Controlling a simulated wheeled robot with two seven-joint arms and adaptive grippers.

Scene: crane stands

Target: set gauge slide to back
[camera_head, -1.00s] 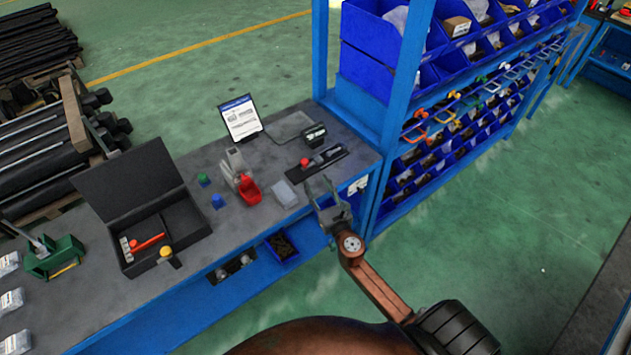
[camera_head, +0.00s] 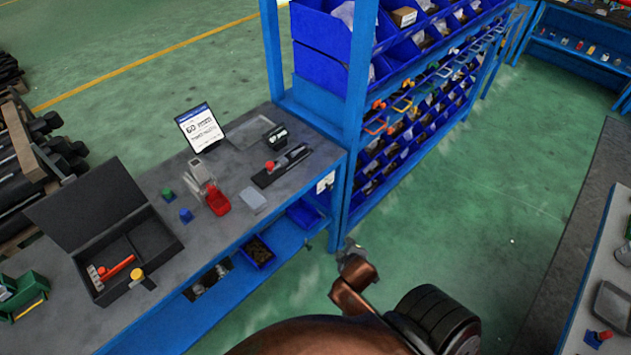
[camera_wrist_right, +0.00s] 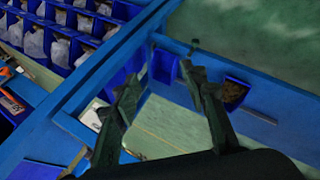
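The gauge is probably the long black rail (camera_head: 282,166) with a red knob (camera_head: 270,165) near its left end and a grey block on it. It lies on the grey bench top, near the blue corner post. The exact slide position is too small to tell. My right gripper (camera_head: 350,250) is in front of the bench's right end, apart from the rail. In the right wrist view its two dark fingers (camera_wrist_right: 166,100) stand wide apart with nothing between them. My left gripper is not in view.
An open black case (camera_head: 110,225) is at left. A blue bin shelf (camera_head: 352,110) rises at right. Green floor is free beyond.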

